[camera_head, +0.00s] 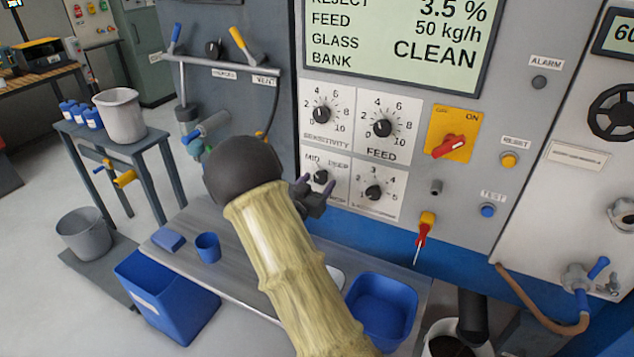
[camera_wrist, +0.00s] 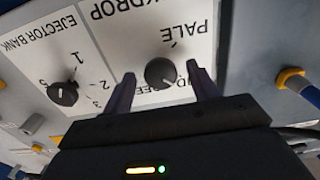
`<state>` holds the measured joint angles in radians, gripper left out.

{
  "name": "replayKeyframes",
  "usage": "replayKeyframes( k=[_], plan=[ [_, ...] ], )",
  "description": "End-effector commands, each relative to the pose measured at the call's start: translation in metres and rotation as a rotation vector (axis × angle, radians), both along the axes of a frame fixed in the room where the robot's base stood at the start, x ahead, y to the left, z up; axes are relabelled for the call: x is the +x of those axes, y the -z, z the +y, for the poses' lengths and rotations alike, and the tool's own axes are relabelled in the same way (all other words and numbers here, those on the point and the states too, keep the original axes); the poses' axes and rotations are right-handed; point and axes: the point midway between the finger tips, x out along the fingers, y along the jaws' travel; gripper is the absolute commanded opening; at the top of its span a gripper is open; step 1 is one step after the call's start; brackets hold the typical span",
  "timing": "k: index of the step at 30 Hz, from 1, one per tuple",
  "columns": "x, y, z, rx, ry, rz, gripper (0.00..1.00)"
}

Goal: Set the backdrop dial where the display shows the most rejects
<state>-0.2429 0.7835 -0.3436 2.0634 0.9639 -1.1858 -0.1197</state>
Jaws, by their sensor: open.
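The backdrop dial (camera_head: 320,177) is a small black knob on a white plate, with MID and DEEP readable in the head view and PALE in the upside-down wrist view. The dial (camera_wrist: 160,72) appears between my open fingertips in the wrist view; I cannot tell whether they touch it. Its pointer position is unclear. My gripper (camera_head: 314,187) is just in front of the plate, partly covering its lower part. The display (camera_head: 400,35) reads 3.5 % for reject, 50 kg/h for feed and CLEAN for glass. Its top is cut off, and no value is readable beside BANK.
The ejector bank dial (camera_head: 374,192) is close by on the right; sensitivity (camera_head: 321,114) and feed (camera_head: 382,128) dials are above. A red switch (camera_head: 450,146) and a red-handled screwdriver (camera_head: 424,228) are farther right. A blue tray (camera_head: 381,312) and blue cup (camera_head: 207,247) stand below.

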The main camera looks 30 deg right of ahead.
Motion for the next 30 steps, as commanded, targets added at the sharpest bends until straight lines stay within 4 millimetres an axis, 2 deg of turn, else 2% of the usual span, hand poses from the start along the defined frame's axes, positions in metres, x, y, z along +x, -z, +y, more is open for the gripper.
replayKeyframes(
  k=[6, 8, 13, 30],
  plan=[
    [0.0001, -0.0001, -0.0004, 0.0, 0.0, 0.0, 0.59],
    [0.0, -0.0001, -0.0006, -0.001, 0.001, -0.001, 0.49],
    [-0.0002, -0.0003, -0.0013, -0.001, 0.002, -0.001, 0.16],
    [-0.0002, -0.0024, -0.0009, -0.072, 0.001, 0.089, 0.15]
  ],
)
